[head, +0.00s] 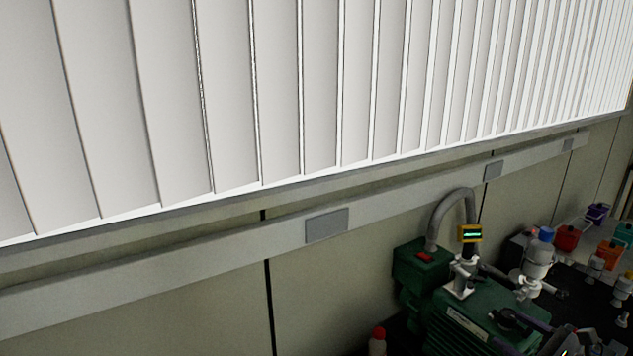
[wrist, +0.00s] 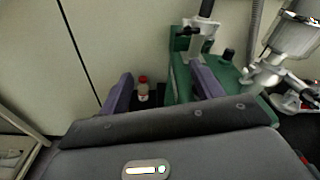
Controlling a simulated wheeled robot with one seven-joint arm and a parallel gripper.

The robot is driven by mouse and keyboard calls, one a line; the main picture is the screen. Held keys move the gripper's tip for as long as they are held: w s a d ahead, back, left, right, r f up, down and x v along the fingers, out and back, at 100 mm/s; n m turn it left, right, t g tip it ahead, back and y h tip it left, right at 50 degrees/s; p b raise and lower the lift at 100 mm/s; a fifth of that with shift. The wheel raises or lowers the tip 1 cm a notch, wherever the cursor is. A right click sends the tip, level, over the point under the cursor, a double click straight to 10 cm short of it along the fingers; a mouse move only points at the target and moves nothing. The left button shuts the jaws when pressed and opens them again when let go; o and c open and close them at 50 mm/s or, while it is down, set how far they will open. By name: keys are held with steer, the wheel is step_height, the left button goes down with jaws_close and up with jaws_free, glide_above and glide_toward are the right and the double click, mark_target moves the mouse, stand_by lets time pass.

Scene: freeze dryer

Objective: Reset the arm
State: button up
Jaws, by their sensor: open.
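My gripper (wrist: 164,88) shows in the wrist view with its two purple fingers spread wide apart. Nothing is held between them. Beyond the gap, a small white bottle with a red cap (wrist: 143,92) stands near the wall, apart from the fingers. The green pump (wrist: 181,80) is behind and beside the right finger. In the head view, the green pump (head: 455,325) stands at the lower right, and dark parts at the bottom right edge may be my arm, but I cannot tell clearly.
A grey hose (head: 440,212) arches over the pump beside a yellow gauge (head: 470,234). A white valve with a blue-capped part (head: 537,262) stands to its right. Red (head: 566,238) and purple (head: 597,213) containers are farther right. White vertical blinds (head: 280,90) and a wall rail (head: 220,245) fill the left.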

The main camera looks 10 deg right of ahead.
steer(key=w+a+f+n+g+y, duration=0.1)
steer(key=a+f+n+g, duration=0.15)
steer(key=a, duration=0.35)
steer(key=w+a+f+n+g+y, duration=0.1)
steer(key=w+a+n+g+y, duration=0.2)
steer(key=a, duration=0.4)
steer(key=s+a+n+g+h, duration=0.4)
steer(key=a+n+h, duration=0.1)
steer(key=a+n, duration=0.5)
steer(key=s+a+f+n+g+h, duration=0.1)
steer(key=s+a+n+g+h, duration=0.2)
steer(key=a+n, duration=0.7)
steer(key=s+n+h, duration=0.1)
steer(key=n, duration=0.2)
steer(key=shift+s+a+f+g+h, duration=0.15)
steer(key=shift+a+f+g+h, duration=0.15)
steer(key=shift+g+h, duration=0.1)
steer(key=shift+d, duration=0.1)
